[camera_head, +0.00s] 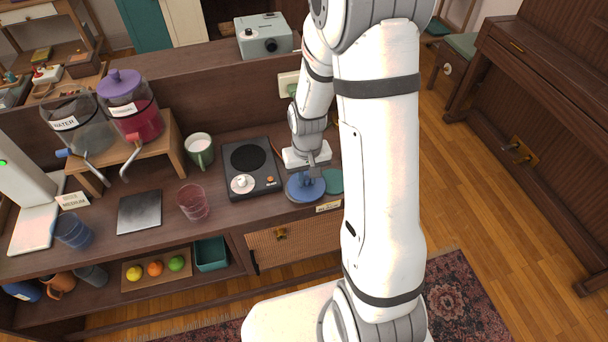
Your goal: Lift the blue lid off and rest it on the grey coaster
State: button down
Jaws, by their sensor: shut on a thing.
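The round blue lid (301,194) is at the right end of the counter, in front of the white arm wrist. My gripper (309,174) is shut on the raised middle of the lid from above. I cannot tell whether the lid touches the surface beneath it. A teal round coaster (334,181) lies just right of the lid, partly hidden by my arm. No round grey coaster shows clearly. A dark grey square slab (139,212) lies flat on the left part of the counter.
A pink glass (193,203) is near the front edge. The water dispenser (78,122) and the purple-lidded dispenser (131,105) stand on a wooden riser.

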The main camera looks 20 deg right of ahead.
jog(key=shift+f, duration=0.3)
jog(key=c, duration=1.2)
grip_release()
jog(key=shift+c, duration=0.2)
notch_tip(320, 180, up, 7)
jog(key=shift+r+b, duration=0.1)
jog(key=shift+b, duration=0.45)
jog(key=shift+s+r, duration=0.1)
jog(key=shift+r, duration=0.7)
jog(key=s+r+t, duration=0.3)
jog(key=s+r, duration=1)
jog(key=s, duration=0.1)
jog(key=shift+a+r, duration=0.25)
jog(key=shift+a, duration=0.05)
